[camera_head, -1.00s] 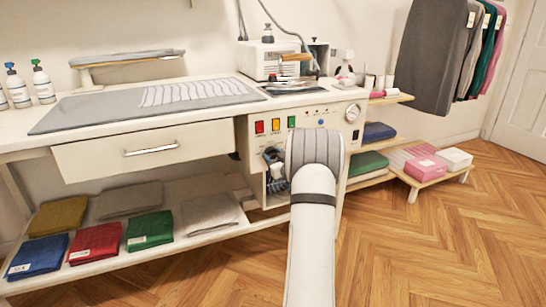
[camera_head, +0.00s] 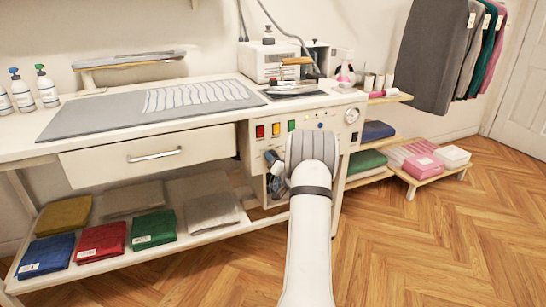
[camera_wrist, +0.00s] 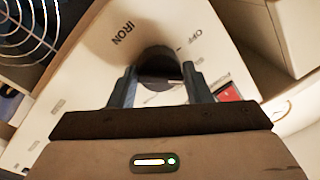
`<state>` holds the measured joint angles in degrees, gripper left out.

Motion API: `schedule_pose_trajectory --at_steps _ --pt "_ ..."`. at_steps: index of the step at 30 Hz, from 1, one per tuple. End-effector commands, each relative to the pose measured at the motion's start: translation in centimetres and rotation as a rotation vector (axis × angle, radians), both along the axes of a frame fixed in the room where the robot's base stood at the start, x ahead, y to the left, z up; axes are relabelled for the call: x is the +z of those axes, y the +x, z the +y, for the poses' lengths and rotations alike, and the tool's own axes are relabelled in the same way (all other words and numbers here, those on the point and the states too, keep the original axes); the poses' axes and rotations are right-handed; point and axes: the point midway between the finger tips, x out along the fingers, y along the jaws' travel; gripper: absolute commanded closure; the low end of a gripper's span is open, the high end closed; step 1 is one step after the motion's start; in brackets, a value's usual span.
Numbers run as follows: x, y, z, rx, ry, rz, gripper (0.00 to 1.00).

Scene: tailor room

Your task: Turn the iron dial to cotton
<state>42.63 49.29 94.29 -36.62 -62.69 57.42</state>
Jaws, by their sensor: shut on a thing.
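The iron dial (camera_wrist: 158,66) is a dark round knob on a white panel in the wrist view. "IRON" is printed to its upper left and "OFF" to its upper right. A light pointer mark shows on its lower right side. My gripper (camera_wrist: 160,82) has one finger on each side of the dial and is shut on it. I cannot read a cotton mark; the gripper body covers the panel below. In the head view my arm hides the dial. The iron (camera_head: 292,88) stands on the worktop at the back right.
The control panel (camera_head: 338,118) carries coloured buttons and a round gauge (camera_head: 351,115). A red power switch (camera_wrist: 229,91) sits close to the right finger. A drawer (camera_head: 100,163) is to the left, above a shelf of folded cloths. The wooden floor (camera_head: 430,250) at the right is clear.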

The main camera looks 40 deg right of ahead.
Motion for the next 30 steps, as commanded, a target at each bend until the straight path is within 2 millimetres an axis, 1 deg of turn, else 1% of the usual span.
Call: schedule_pose_trajectory --at_steps 1,30 --pt "0.46 0.15 0.00 0.001 0.038 -0.014 0.78" --pt "0.13 0.13 0.10 0.003 0.936 -0.227 0.78"
